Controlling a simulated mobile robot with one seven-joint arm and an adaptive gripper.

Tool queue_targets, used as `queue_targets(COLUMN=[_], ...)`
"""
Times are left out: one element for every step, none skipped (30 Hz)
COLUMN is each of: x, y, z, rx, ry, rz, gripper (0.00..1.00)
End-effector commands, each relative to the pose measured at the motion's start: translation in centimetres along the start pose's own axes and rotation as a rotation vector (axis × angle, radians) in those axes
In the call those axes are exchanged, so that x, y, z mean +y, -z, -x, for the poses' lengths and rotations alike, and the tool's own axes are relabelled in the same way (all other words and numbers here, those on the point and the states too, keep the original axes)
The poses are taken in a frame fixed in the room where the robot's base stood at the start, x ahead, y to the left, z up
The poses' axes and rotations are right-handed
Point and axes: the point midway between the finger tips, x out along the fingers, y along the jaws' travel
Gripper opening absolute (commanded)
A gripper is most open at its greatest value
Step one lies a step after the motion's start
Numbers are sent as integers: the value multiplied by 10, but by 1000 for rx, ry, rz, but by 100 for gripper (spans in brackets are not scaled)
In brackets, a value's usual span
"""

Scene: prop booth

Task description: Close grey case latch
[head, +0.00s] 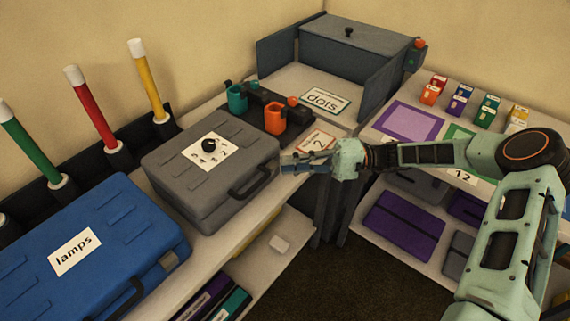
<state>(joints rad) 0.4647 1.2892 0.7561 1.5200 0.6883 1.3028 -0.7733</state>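The grey case (165,155) lies with its lid down on the near shelf, in the middle left of the head view. A white card with dark marks and a black round knob (209,144) are on its lid. Its dark handle (250,181) is on the front side. My gripper (286,161) is at the right end of that front side, very close to the case; I cannot tell if it touches. The case's latch cannot be made out, and the gripper covers part of that corner. The fingers are too small and edge-on to show a gap.
A blue case (120,225) labelled "lamps" stands left of the grey one. Red, green and yellow tubes (90,108) line the wall. Purple cases (403,226) lie on the lower right shelf.

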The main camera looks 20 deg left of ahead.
Motion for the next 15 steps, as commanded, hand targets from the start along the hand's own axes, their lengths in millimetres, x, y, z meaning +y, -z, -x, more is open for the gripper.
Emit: queue_targets(x=[0, 0, 0, 0, 1, 0, 0, 0, 0, 0, 0, 0, 0, 0, 0], y=[2, 1, 2, 1, 1, 1, 1, 1, 1, 1, 1, 1, 1, 1, 1], z=[12, 19, 28, 34, 41, 50, 56, 62, 69, 74, 79, 84, 88, 91, 94], rx=[6, 6, 7, 6, 6, 6, 7, 6, 6, 5, 5, 4, 4, 4, 4], ry=[-2, -1, -2, -2, -2, -2, -2, -1, -1, -1, -2, -1, -1, -1, 0], rz=[2, 2, 2, 1, 0, 1, 1, 1, 1, 1, 0, 0, 0, -1, -1], gripper=[14, 14, 14, 14, 14, 14, 14, 14, 14, 14, 14, 14, 14, 14, 14])
